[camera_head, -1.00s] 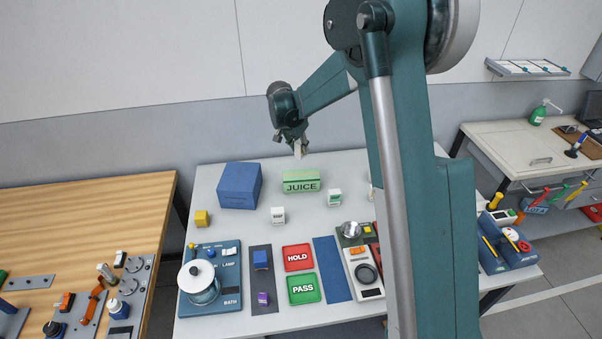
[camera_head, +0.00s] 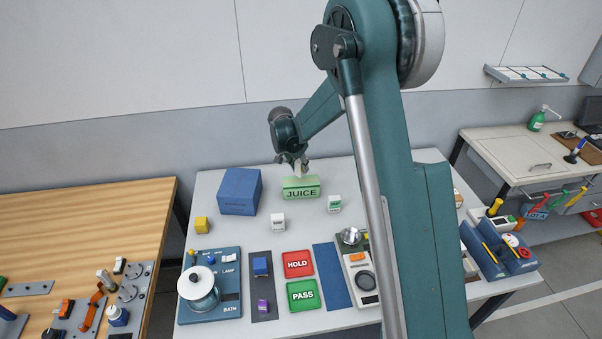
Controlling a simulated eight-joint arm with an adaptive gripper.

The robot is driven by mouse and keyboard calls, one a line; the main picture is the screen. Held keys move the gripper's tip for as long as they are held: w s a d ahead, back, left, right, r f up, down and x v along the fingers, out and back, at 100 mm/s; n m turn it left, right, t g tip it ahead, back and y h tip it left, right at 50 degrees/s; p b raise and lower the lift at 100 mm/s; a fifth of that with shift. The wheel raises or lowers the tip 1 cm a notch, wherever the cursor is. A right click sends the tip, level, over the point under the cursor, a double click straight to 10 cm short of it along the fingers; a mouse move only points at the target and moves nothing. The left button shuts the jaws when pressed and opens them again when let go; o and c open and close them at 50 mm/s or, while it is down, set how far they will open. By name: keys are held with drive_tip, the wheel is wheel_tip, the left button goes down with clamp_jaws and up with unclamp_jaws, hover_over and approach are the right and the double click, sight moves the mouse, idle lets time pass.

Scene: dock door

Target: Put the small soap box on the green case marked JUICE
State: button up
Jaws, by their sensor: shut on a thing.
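The green case marked JUICE (camera_head: 301,194) lies on the grey table, its label facing me and its light green top showing. My gripper (camera_head: 297,164) is shut on a small pale box (camera_head: 299,171), which I take for the soap box; its print is too small to read. The gripper points down over the back of the case. The held box's lower end appears at the case's top; I cannot tell whether it touches.
A large blue box (camera_head: 239,191) stands left of the case. Red HOLD (camera_head: 298,264) and green PASS (camera_head: 303,295) pads lie nearer.

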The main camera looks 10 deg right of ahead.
sight(301, 172)
drive_tip(key=shift+f, duration=1.75)
drive_tip(key=shift+f, duration=0.15)
drive_tip(key=o, duration=1)
drive_tip(key=shift+v, duration=6.15)
